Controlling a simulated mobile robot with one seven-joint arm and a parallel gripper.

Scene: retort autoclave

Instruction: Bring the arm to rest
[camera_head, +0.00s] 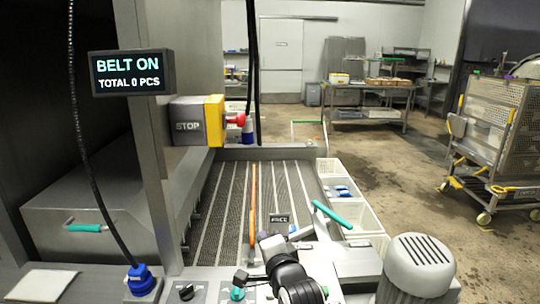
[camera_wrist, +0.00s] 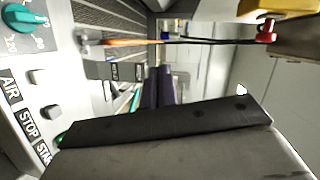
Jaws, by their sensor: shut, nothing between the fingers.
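My gripper (camera_wrist: 158,76) shows in the wrist view as two dark fingers side by side, shut with nothing between them. A broad dark part of my own wrist fills the lower part of that view. In the head view, my dark arm (camera_head: 284,268) rises at the bottom centre, over the near end of the ribbed belt (camera_head: 220,200). The fingertips cannot be clearly made out there. A control panel with a teal knob (camera_wrist: 17,15) and AIR and STOP labels lies at the left of the wrist view.
A display (camera_head: 132,73) reads BELT ON, TOTAL 0 PCS. A yellow STOP box with a red button (camera_head: 236,119) stands beside the belt. White bins (camera_head: 356,217) line its right side. A grey ribbed cylinder (camera_head: 420,262) stands at lower right. A wheeled cart (camera_head: 500,130) is farther right.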

